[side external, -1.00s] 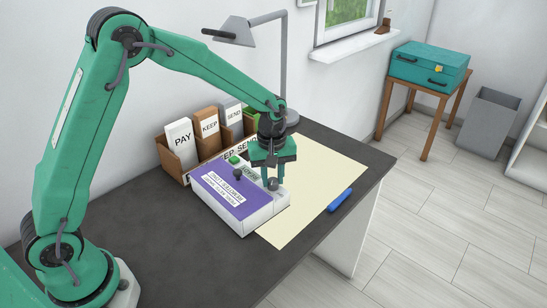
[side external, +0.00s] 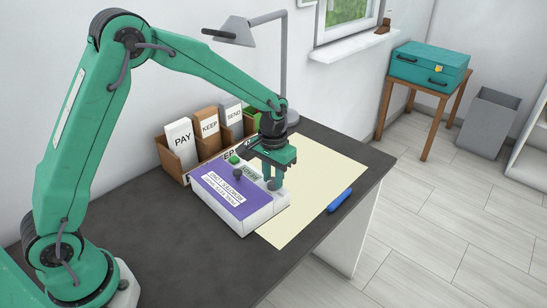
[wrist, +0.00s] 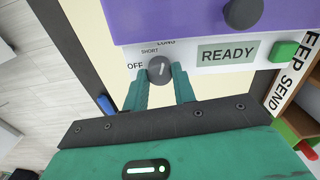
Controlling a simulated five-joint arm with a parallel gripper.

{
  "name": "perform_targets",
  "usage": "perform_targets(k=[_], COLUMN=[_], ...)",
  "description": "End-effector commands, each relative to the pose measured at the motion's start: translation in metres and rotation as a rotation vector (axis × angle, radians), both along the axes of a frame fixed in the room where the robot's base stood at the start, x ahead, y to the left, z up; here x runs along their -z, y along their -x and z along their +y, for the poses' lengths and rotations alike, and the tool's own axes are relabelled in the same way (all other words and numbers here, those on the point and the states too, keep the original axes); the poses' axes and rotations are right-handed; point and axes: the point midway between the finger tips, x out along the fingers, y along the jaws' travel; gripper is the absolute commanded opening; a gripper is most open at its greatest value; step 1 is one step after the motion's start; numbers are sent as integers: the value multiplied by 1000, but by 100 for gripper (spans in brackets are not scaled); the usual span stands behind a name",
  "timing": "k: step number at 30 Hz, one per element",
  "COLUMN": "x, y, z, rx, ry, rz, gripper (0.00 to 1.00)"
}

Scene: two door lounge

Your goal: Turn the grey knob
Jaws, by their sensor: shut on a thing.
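The grey knob (wrist: 159,70) sits on the white face of a box with a purple top (side external: 226,187). The labels OFF, SHORT and LONG are printed around the knob; LONG is partly cut off in the wrist view. The knob's pale mark points up and slightly right in that view, toward the LONG side. My gripper (side external: 274,184) is over the box's right end, its green fingers shut on the knob, one at each side. In the side view the fingers mostly hide the knob.
A display (wrist: 227,54) reads READY, with a green button (wrist: 284,51) beside it. A dark knob (side external: 238,173) stands on the purple top. Letter holders (side external: 190,150) are behind the box.

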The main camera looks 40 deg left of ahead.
Motion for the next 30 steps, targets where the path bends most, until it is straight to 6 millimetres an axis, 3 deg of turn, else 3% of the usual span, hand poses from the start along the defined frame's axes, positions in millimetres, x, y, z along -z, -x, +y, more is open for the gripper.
perform_targets(k=[10, 25, 26, 27, 30], x=[0, 0, 0, 0, 0], y=[-1, 0, 0, 0, 0], z=[2, 2, 2, 2, 1], rx=[163, 187, 187, 187, 188], ry=[0, 0, 0, 0, 0], rz=[4, 5, 5, 5, 5], gripper=[4, 3, 30, 36, 36])
